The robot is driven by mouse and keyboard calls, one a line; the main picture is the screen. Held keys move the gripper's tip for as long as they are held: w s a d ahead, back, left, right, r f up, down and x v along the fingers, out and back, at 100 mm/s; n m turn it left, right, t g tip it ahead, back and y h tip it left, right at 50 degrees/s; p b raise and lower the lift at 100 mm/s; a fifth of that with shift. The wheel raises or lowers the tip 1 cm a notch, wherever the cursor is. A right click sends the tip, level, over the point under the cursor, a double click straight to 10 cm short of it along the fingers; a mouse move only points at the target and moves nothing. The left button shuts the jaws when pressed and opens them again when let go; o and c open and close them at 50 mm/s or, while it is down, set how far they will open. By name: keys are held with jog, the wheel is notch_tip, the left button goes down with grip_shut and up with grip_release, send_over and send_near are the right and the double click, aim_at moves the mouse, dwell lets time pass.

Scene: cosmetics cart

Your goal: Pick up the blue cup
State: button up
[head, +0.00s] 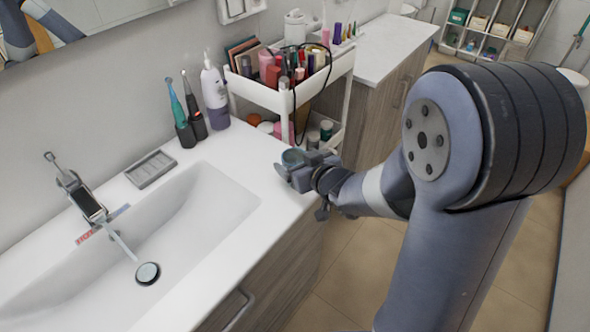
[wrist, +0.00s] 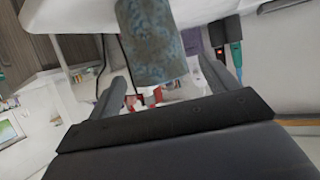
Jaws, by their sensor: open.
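The blue cup (head: 292,157) stands at the right end of the white sink counter, close to the front edge. In the wrist view the cup (wrist: 152,42) is a mottled blue-grey cylinder at the top centre, partly cut off by the frame. My gripper (head: 300,172) is at the cup from the right and hides its lower part in the head view. In the wrist view my gripper (wrist: 165,76) is open, with one finger on each side of the cup and visible gaps between. I cannot tell how deep the cup sits between the fingers.
A white cart (head: 285,98) full of cosmetics stands just behind the cup. A white pump bottle (head: 215,95) and toothbrush holders (head: 190,132) stand at the wall. The sink basin (head: 190,215) lies left. Bare counter lies between basin and cup.

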aim_at(289, 155)
jog(key=shift+p+x, duration=0.3)
jog(key=shift+x, duration=1.95)
jog(key=shift+d+f, duration=0.1)
jog(key=c, duration=1.1)
jog(key=shift+c, duration=0.2)
